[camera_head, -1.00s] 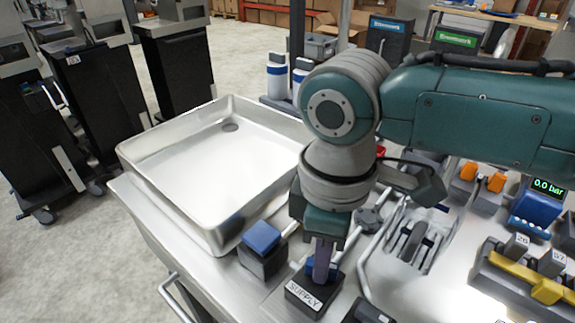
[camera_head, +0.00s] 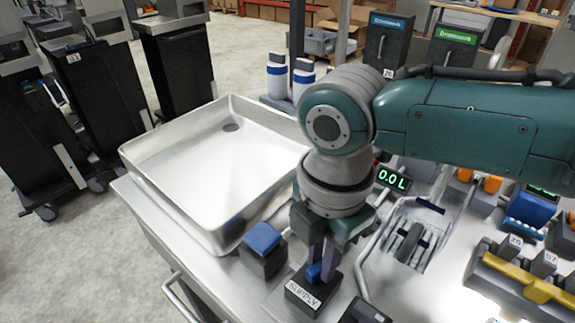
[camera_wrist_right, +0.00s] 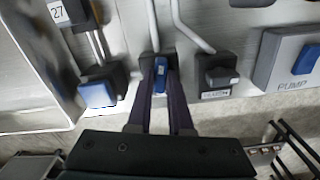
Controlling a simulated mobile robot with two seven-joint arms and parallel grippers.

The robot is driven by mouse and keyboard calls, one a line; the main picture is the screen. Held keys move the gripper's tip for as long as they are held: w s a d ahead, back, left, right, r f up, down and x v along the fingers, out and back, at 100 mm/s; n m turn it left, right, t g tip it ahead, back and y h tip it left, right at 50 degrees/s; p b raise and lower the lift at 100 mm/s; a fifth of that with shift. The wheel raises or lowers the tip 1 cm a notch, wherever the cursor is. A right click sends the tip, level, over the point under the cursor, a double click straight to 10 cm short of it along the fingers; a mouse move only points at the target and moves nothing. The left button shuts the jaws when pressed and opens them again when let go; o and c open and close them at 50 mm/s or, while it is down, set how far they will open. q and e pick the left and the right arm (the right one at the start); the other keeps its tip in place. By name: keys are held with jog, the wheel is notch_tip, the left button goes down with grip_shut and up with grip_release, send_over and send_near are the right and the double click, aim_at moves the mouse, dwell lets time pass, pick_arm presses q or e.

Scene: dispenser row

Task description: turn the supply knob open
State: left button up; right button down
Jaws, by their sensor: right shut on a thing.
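The supply knob is a blue handle (camera_head: 314,273) on a dark box labelled SUPPLY (camera_head: 303,294), near the front edge of the metal counter. My right gripper (camera_head: 322,268) points down and is shut on the blue handle, with one finger on each side. In the right wrist view the blue handle (camera_wrist_right: 160,76) shows between the two dark fingers of the gripper (camera_wrist_right: 160,85), running roughly along them. The fingers partly hide the knob and its box. My left gripper is not in view.
A box with a blue top (camera_head: 262,246) stands close to the left of the knob, beside a metal basin (camera_head: 215,165). A bent metal rail (camera_head: 366,262) is on the right. A green display (camera_head: 391,179) reads 0.0 L. A PUMP box (camera_wrist_right: 292,60) shows at right in the wrist view.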

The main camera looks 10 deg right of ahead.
jog(key=shift+n, duration=1.3)
jog(key=c, duration=0.8)
grip_release()
notch_tip(320, 180, up, 10)
jog(key=shift+p, duration=0.45)
